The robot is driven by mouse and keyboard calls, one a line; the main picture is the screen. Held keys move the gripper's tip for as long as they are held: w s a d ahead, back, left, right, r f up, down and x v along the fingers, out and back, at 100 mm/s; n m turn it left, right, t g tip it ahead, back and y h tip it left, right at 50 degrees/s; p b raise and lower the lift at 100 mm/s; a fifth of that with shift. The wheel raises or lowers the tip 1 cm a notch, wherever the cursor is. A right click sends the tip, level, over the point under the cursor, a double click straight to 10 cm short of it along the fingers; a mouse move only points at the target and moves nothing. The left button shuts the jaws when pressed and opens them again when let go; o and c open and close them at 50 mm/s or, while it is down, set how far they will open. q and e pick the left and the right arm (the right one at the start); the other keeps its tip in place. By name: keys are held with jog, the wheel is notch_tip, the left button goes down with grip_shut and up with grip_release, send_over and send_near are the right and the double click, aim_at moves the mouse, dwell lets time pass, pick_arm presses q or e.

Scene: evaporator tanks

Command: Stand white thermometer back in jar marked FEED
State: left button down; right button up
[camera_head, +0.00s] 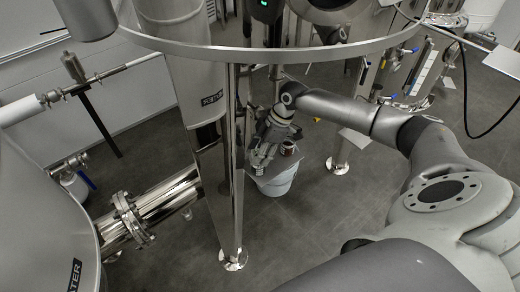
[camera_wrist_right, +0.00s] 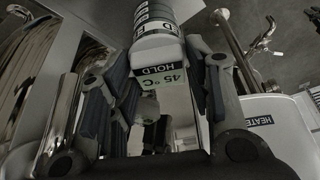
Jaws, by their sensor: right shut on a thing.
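My right gripper (camera_head: 262,157) reaches in beside a shiny steel leg, above a grey bucket (camera_head: 275,184). In the right wrist view its fingers (camera_wrist_right: 165,90) close on a white block-shaped thing, which looks like the white thermometer (camera_wrist_right: 155,46). It carries a dark HOLD label and a green 45 °C marking. Beyond it is a dark, ringed, rounded thing (camera_wrist_right: 154,12) with a label ending in "ED", perhaps the jar marked FEED. I cannot tell whether the two touch. In the head view the thermometer cannot be made out. My left gripper is not in view.
A steel tank leg (camera_head: 230,200) stands close left of my right gripper. A steel ring (camera_head: 270,54) runs above it. A flanged pipe (camera_head: 150,205) lies at the left. Dark floor (camera_head: 310,225) is clear in front of the bucket.

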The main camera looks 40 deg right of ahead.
jog(key=o, duration=1.1)
